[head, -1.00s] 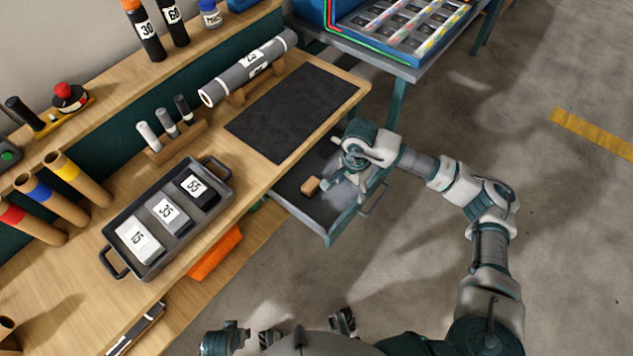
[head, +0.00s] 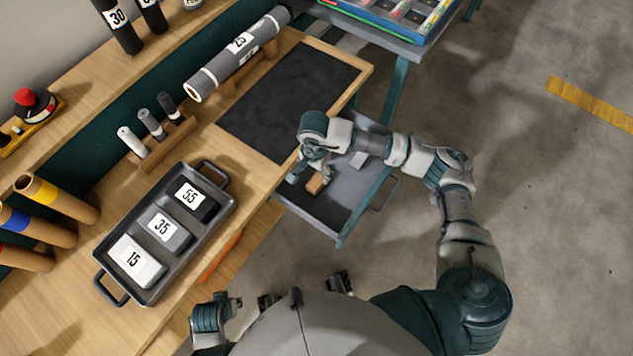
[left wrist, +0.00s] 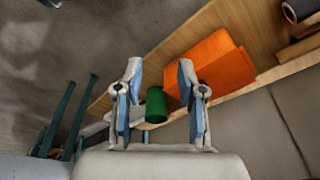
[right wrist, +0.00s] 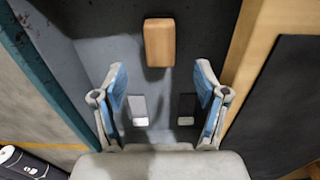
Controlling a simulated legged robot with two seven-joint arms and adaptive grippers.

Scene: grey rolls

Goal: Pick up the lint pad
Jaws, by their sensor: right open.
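The open drawer (head: 338,221) below the bench holds a tan block (head: 317,184), a light grey piece (head: 357,159) and a dark piece. In the right wrist view the tan block (right wrist: 158,42) lies just beyond my fingertips. The light pad (right wrist: 139,110) and the dark pad (right wrist: 187,108) show side by side between the fingers, lower down. I cannot tell for sure which is the lint pad. My right gripper (head: 307,176) is open and empty above the drawer, and it also shows in its wrist view (right wrist: 160,67). My left gripper (left wrist: 160,68) is open and empty, away from the drawer.
The bench holds a black mat (head: 290,100), a tray (head: 150,297) with pads marked 15, 35 and 55, and a grey roll (head: 238,52) on a stand. An orange object (left wrist: 215,60) and a green cylinder (left wrist: 156,104) are below. The drawer walls and bench edge border my right gripper closely.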

